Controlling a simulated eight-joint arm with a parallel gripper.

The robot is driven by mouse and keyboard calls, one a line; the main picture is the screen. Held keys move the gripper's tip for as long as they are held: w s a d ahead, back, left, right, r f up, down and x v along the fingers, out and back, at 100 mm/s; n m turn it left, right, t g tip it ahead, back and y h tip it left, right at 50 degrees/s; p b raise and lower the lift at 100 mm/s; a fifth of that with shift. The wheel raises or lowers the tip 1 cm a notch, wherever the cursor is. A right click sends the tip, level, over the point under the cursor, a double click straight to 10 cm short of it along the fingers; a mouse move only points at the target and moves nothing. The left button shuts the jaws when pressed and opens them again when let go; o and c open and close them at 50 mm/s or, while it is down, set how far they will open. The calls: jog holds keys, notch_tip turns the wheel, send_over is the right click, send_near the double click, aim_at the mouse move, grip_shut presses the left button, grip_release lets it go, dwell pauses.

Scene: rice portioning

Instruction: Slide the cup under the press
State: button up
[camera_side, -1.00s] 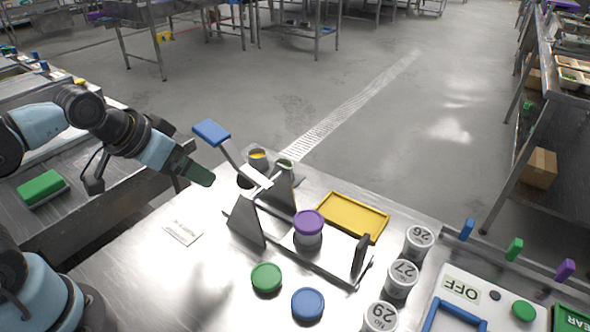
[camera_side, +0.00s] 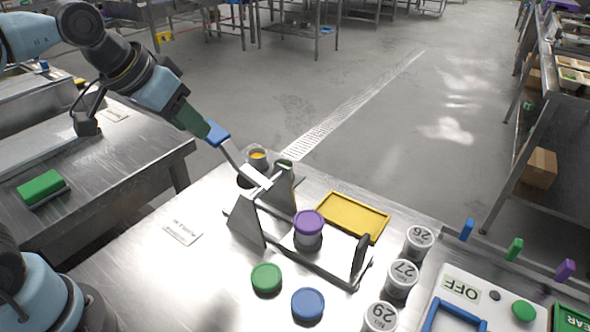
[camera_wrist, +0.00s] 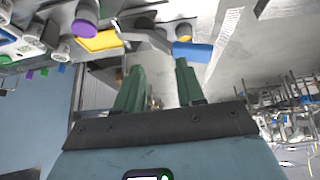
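The press (camera_side: 245,226) is a metal frame on the table, with a lever ending in a blue handle (camera_side: 218,135). A dark cup (camera_side: 308,241) with a purple lid (camera_side: 308,221) sits within the frame's right part, between the metal plates. The purple lid also shows in the wrist view (camera_wrist: 84,27). My gripper (camera_side: 205,129) is at the blue handle and partly hides it in the side view. In the wrist view, my gripper's green fingers (camera_wrist: 159,66) are apart, and the handle (camera_wrist: 193,52) lies at the right fingertip. I cannot tell whether they touch.
A yellow tray (camera_side: 353,215) lies behind the press. Green (camera_side: 266,278) and blue (camera_side: 308,304) lids lie in front. Numbered canisters (camera_side: 401,279) and a control panel (camera_side: 462,287) stand right. A small cup with yellow content (camera_side: 257,159) stands behind the lever.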

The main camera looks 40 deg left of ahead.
jog(key=w+d+r+g, duration=0.25)
jog(key=w+d, duration=0.25)
jog(key=d, duration=0.4)
jog(key=g, duration=0.4)
send_over(364, 240)
notch_tip(364, 240, down, 4)
notch_tip(364, 240, down, 17)
jog(key=shift+f, duration=0.15)
grip_shut()
